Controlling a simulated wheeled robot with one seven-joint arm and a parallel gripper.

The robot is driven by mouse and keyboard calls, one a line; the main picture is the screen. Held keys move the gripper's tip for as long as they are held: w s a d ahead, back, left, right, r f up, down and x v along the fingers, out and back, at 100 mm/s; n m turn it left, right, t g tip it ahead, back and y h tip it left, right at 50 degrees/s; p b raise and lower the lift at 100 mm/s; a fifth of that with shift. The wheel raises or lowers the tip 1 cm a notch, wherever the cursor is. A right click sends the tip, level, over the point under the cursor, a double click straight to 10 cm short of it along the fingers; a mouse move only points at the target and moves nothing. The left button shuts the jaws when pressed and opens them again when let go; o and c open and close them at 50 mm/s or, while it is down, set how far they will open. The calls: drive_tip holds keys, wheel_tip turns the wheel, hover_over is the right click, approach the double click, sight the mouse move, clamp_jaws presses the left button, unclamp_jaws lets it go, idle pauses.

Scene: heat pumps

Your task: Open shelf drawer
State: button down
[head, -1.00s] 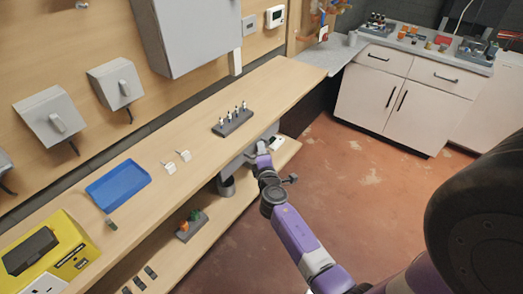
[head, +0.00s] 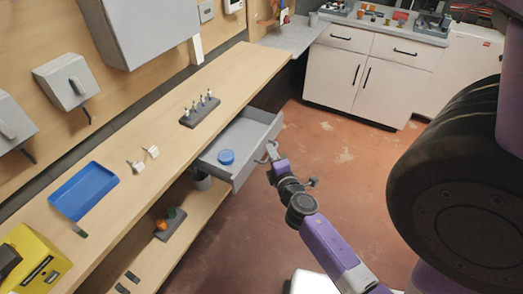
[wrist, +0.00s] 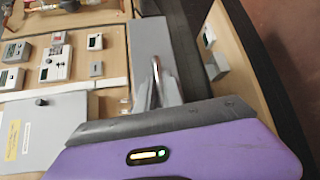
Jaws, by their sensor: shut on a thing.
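The grey shelf drawer (head: 236,174) stands pulled out from under the wooden worktop in the head view, with its inside showing. A round blue object (head: 226,157) lies in it. My gripper (head: 272,156) is at the drawer's front, shut on its handle (head: 264,154). In the wrist view the curved metal handle (wrist: 157,76) stands out from the grey drawer front (wrist: 150,38), beside my gripper. My purple wrist housing hides much of the lower part of that view, and the fingertips are hard to make out.
The wooden worktop (head: 130,208) carries a blue tray (head: 83,191), a dark rack of small bottles (head: 201,111) and a yellow box (head: 38,263). A lower shelf (head: 185,222) runs underneath. White cabinets (head: 365,75) stand at the back. Red floor (head: 330,150) is clear around my arm.

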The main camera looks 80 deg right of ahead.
drive_tip(key=shift+s+a, duration=0.1)
drive_tip(key=shift+s, duration=0.2)
drive_tip(key=c, duration=1.8)
unclamp_jaws()
drive_tip(key=shift+o, duration=0.2)
drive_tip(key=b+v, duration=0.3)
drive_tip(key=v, duration=0.4)
drive_tip(key=shift+s+a, duration=0.2)
drive_tip(key=shift+a, duration=0.15)
